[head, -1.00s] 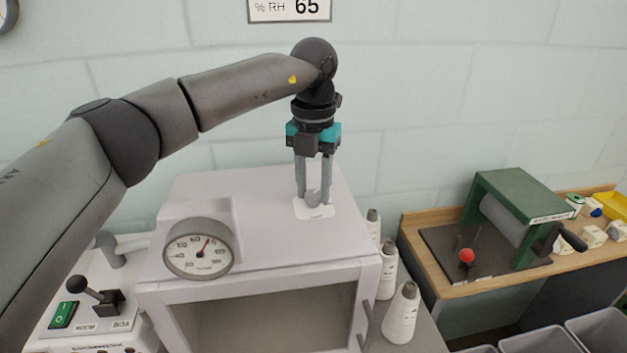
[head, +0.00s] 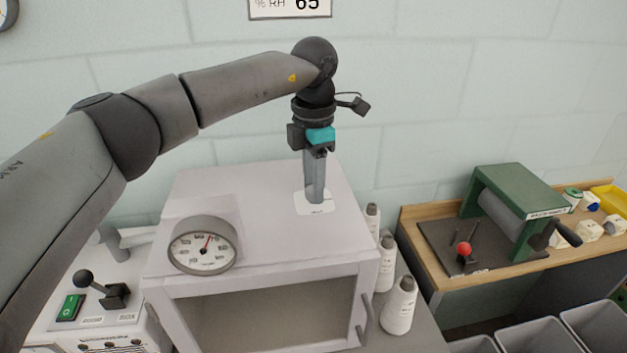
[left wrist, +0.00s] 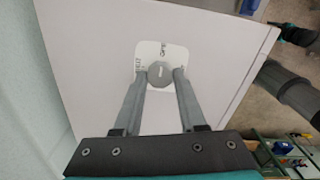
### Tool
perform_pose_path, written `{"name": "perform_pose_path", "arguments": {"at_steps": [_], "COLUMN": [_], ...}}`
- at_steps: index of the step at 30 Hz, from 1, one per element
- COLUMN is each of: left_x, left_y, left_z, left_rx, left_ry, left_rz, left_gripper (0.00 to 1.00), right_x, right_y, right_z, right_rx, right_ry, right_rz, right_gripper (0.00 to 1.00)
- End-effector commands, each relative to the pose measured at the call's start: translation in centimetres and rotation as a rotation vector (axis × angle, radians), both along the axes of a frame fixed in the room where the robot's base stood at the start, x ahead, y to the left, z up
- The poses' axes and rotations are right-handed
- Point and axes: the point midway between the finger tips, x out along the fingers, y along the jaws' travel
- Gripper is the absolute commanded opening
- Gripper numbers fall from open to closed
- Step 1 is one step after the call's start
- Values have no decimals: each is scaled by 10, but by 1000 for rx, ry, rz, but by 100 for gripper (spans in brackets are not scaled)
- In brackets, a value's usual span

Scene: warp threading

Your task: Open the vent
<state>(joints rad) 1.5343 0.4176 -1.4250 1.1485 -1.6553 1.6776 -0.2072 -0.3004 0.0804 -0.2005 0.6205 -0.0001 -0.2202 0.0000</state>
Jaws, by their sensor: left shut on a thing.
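The vent knob (left wrist: 161,73) is a small grey disc on a white label plate (head: 314,208) on top of the pale cabinet (head: 262,240). The plate also shows in the left wrist view (left wrist: 160,50), with lettering at its edges. My left gripper (head: 316,198) points straight down at the knob and is shut on it, one finger on each side in the left wrist view (left wrist: 161,75). In the head view the fingers hide the knob. My right gripper is in neither view.
A round dial gauge (head: 203,245) stands at the cabinet's front left. White cones (head: 400,305) stand along its right side. A lever (head: 100,285) and green switch (head: 70,307) are at left. A green roller device (head: 515,210) sits on a wooden bench at right.

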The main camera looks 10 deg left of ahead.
Motion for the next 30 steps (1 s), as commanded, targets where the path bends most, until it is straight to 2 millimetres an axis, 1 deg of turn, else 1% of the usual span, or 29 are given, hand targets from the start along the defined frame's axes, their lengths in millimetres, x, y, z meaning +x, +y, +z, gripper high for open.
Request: {"name": "perform_pose_path", "arguments": {"at_steps": [6,20,21,28,29,30], "left_x": [1,1,1,1,1,1], "left_y": [0,-1,-1,0,0,0], "left_z": [2,2,2,1,1,1], "left_rx": [-2,-3,-3,-1,-2,-2], "left_ry": [-5,-6,-6,-3,-3,-3], "left_rz": [-51,-63,-63,-62,-62,-62], "left_gripper": [0,0,43,68,70,70], "right_x": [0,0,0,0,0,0], "right_y": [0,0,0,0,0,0], "right_z": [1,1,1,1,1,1], "right_rx": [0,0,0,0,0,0], "right_ry": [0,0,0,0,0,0], "right_rz": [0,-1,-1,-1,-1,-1], "right_gripper": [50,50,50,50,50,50]}}
